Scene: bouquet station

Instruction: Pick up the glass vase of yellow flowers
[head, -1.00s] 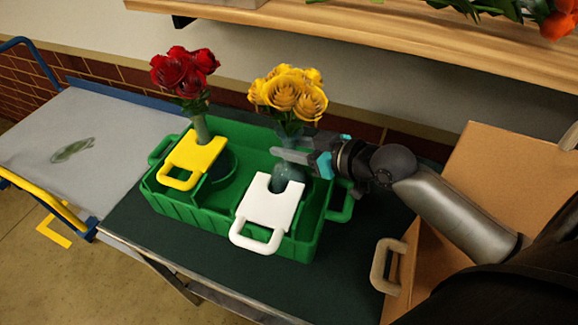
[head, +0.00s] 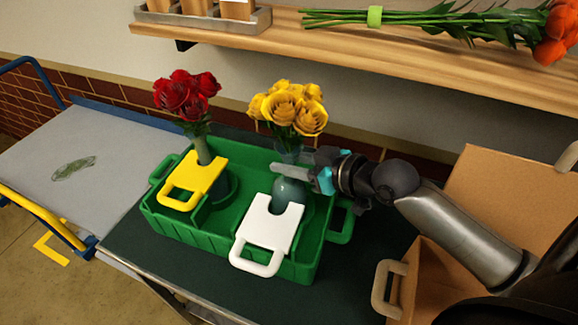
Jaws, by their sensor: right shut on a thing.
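The glass vase (head: 289,190) holds yellow flowers (head: 289,108) and stands upright in the right part of the green crate (head: 180,232). A white handled plate (head: 268,222) with a notch sits in front of the vase and hides part of its lower body. My right gripper (head: 293,170) comes in from the right and is shut on the vase's neck, just below the blooms. The far finger is mostly hidden behind the neck. My left gripper is not in view.
A vase of red flowers (head: 187,95) stands in the crate's left part, behind a yellow handled plate (head: 195,178). A cardboard box (head: 500,185) is at the right. A wooden shelf (head: 380,50) with orange flowers (head: 552,35) runs above. A grey cart (head: 75,150) stands at the left.

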